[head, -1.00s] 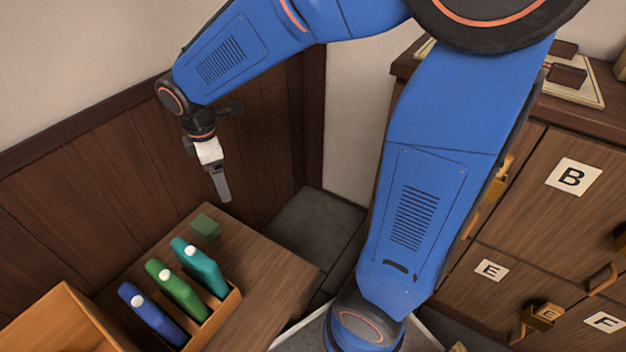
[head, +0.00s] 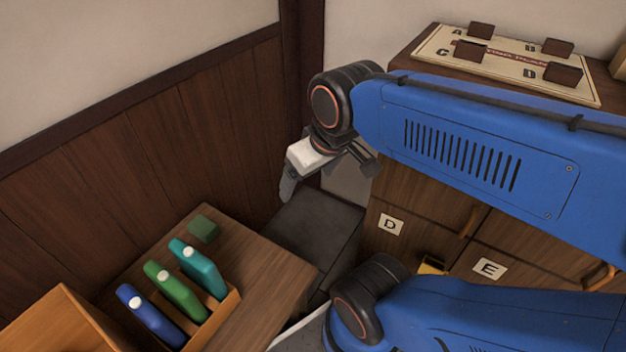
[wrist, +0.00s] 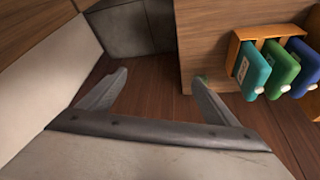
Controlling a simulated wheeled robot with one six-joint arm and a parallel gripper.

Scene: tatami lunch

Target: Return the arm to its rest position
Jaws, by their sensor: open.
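The gripper touches nothing that I can see.
A wooden table (head: 262,275) at lower left bears a rack (head: 222,312) with teal, green and blue bottle-like items and a green block (head: 204,229). A lettered cabinet (head: 400,205) stands right, with a board (head: 440,48) of dark blocks on top.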

